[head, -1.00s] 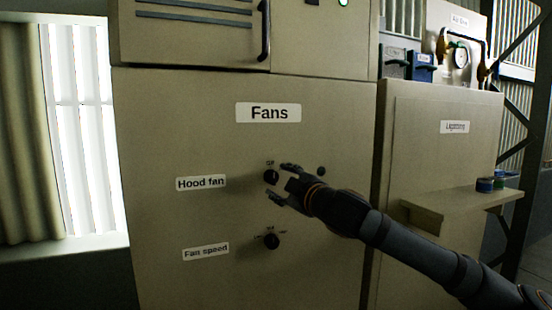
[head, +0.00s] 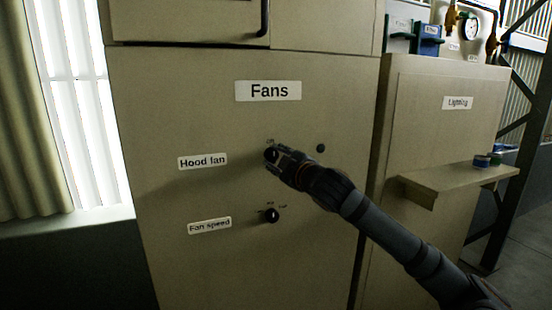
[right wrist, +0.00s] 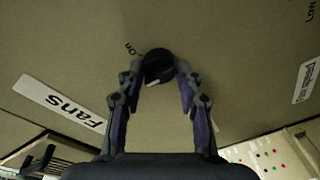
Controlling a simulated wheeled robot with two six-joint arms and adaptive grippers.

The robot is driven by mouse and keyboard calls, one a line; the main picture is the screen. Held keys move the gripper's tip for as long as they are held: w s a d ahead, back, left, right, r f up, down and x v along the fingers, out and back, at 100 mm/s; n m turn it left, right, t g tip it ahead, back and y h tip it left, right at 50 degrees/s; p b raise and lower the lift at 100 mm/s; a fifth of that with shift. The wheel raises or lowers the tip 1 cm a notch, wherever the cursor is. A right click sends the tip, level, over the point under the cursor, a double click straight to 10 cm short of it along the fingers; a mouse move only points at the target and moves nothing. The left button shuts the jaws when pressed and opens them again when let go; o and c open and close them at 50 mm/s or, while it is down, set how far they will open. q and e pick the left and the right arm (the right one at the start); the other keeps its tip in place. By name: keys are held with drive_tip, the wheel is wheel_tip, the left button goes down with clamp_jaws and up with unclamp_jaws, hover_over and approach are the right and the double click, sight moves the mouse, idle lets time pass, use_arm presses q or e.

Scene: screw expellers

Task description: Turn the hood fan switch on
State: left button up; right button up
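The hood fan switch is a round black knob (head: 270,155) on the beige panel, right of the "Hood fan" label (head: 203,161). My right gripper (head: 275,155) is at the knob, and its fingers hide part of it. In the right wrist view the knob (right wrist: 157,65) sits between the two fingertips (right wrist: 158,70), which appear to touch its sides. A white mark shows on the knob's lower edge there, and an "On" label (right wrist: 132,47) lies up and left of it. My left gripper is not in view.
The "Fan speed" knob (head: 271,215) is below, and a small dark button (head: 320,148) is to the right. A shelf (head: 450,181) juts from the neighbouring "Lighting" cabinet (head: 440,105). A door handle (head: 264,18) is above.

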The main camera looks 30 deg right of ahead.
drive_tip(key=c, duration=0.3)
drive_tip(key=m+b, duration=0.3)
drive_tip(key=m, duration=0.1)
drive_tip(key=shift+f+b, duration=0.2)
drive_tip(key=shift+b, duration=0.1)
drive_tip(key=m+b, duration=0.3)
drive_tip(key=m, duration=0.1)
drive_tip(key=shift+m+t+h, duration=0.4)
drive_tip(key=shift+m+h+b, duration=0.4)
drive_tip(key=shift+m+b, duration=0.5)
drive_tip(key=shift+m, duration=0.9)
drive_tip(key=shift+r+m, duration=0.1)
drive_tip(key=shift+m, duration=0.2)
